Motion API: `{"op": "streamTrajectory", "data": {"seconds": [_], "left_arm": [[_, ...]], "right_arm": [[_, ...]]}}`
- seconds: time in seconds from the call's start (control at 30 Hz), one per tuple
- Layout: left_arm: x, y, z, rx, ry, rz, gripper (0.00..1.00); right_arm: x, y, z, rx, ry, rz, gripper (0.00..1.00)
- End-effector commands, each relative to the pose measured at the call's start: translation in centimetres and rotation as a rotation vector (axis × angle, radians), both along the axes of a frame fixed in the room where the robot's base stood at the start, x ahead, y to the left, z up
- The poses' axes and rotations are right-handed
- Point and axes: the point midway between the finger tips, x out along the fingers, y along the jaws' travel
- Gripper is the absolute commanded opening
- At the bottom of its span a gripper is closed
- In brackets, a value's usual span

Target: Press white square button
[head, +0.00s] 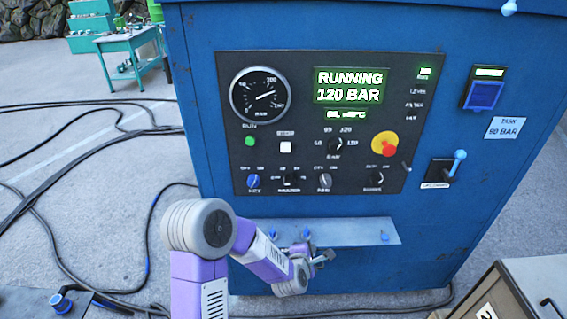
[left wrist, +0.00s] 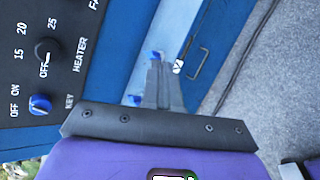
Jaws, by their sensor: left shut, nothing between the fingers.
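The white square button (head: 286,147) sits on the black control panel (head: 225,120) of the blue machine, right of a green button and above the lower row of knobs. My left gripper (head: 327,256) is in front of the machine, below the panel and by the small shelf, well apart from the button. Its fingers are together and empty; they also show in the left wrist view (left wrist: 160,68). The left wrist view shows a panel corner with a heater knob (left wrist: 46,50) and a blue key switch (left wrist: 40,104), but not the white button. My right gripper is not in view.
A metal shelf (head: 360,232) with blue pegs juts out under the panel. A red-on-yellow stop button (head: 385,144) and a blue-handled lever (head: 455,164) are on the right. The display (head: 349,86) reads RUNNING 120 BAR. Black cables (head: 90,150) lie on the floor.

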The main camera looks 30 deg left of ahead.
Motion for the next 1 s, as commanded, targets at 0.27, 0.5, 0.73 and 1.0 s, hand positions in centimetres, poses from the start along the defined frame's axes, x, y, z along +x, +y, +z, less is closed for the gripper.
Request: {"op": "streamTrajectory", "data": {"seconds": [0.27,0.5,0.73,1.0], "left_arm": [[2.6,7.5,13.6,-0.548,-0.558,0.52,0.0],[1.8,10.2,19.2,-0.812,-0.814,0.653,0.0],[1.6,10.4,19.7,-0.846,-0.841,0.665,0.0],[2.0,10.6,19.7,-0.844,-0.838,0.664,0.0]], "right_arm": [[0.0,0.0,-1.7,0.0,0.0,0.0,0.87],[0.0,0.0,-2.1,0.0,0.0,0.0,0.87],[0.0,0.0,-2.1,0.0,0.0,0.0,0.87],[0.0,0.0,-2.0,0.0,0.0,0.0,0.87]]}}
